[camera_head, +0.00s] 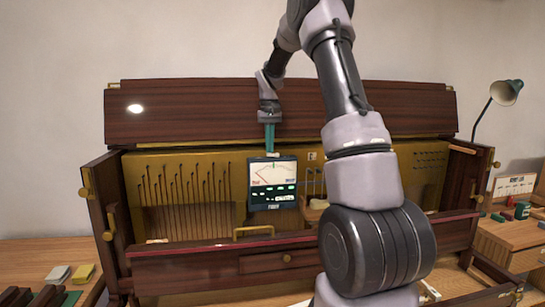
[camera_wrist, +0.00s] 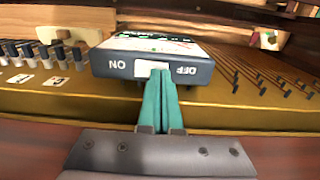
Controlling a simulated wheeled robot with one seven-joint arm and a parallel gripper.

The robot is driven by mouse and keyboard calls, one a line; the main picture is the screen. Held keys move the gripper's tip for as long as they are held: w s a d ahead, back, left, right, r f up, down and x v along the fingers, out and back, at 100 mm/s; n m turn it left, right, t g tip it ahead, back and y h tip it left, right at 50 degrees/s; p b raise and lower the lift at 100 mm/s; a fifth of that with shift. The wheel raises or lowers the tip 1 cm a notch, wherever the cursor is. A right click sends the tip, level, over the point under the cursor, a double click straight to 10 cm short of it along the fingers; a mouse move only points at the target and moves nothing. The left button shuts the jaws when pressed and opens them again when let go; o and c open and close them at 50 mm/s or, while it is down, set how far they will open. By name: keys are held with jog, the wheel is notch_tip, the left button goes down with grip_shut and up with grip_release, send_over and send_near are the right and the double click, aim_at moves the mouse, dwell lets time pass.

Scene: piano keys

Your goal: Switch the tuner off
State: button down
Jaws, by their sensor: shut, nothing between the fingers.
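The tuner (camera_head: 273,203) is a dark box with a lit pale dial and glowing readouts, in front of the gold piano plate in the head view. The wrist view shows the edge of the tuner (camera_wrist: 107,68), with ON at picture left and OFF at picture right, both upside down. A white switch (camera_wrist: 143,67) sits between the words. My gripper (camera_wrist: 160,72) is shut and empty. Its teal fingertips are at the switch's OFF side and hide part of it; I cannot tell whether they touch. In the head view my gripper (camera_head: 271,150) points down just above the tuner.
Strings and pins lie on both sides of the tuner. A green lamp (camera_head: 506,92) stands at the right.

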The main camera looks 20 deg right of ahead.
jog(key=shift+f, duration=0.3)
jog(key=shift+r, duration=3.55)
